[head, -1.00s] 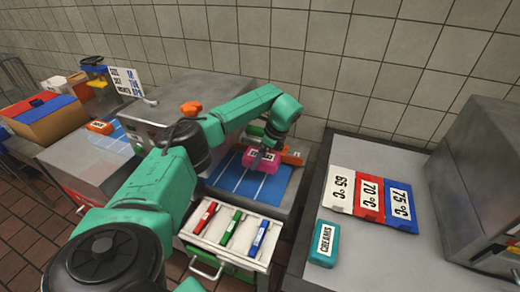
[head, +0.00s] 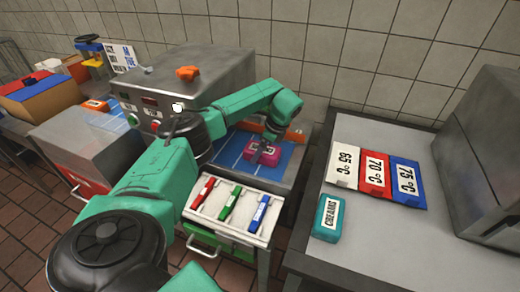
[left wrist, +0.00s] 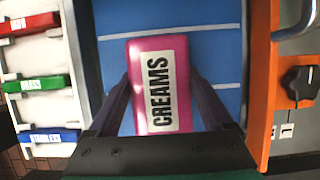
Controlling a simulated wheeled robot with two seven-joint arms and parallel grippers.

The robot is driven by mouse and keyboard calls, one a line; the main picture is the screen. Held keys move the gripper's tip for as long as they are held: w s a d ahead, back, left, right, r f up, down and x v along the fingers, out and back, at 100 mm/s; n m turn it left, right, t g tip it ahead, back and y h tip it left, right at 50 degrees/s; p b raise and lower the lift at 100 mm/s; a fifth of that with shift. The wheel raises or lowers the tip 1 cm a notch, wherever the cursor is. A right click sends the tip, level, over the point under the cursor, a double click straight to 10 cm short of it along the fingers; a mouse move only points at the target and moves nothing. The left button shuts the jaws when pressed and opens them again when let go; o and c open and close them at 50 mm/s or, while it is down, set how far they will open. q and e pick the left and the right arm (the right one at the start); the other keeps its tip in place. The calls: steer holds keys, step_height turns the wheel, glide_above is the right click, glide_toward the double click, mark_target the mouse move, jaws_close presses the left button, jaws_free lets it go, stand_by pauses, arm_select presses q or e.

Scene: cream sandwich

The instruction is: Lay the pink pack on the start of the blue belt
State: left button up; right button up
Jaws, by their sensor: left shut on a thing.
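The pink pack (head: 254,150) is labelled CREAMS and is over the blue belt (head: 287,160). My left gripper (head: 266,150) is shut on it. In the left wrist view the pack (left wrist: 155,85) sits between the two dark fingers of the gripper (left wrist: 160,100), its label facing the camera. Blue belt with thin white cross lines (left wrist: 220,60) shows around it. The pack is low over the belt; I cannot tell whether it touches. My right gripper is not in view.
An orange rail (left wrist: 262,80) runs along one belt side. A tray with red, green and blue bars (head: 232,207) stands in front. A grey machine (head: 190,75) is at left. A teal pack (head: 327,218) and temperature cards (head: 375,174) lie on the right counter.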

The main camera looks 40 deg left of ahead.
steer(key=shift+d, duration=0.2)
arm_select(q)
steer(key=o, duration=1.2)
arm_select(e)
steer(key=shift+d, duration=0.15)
arm_select(q)
steer(key=b+v, duration=0.1)
steer(key=v, duration=1.3)
steer(key=shift+r+b, duration=0.35)
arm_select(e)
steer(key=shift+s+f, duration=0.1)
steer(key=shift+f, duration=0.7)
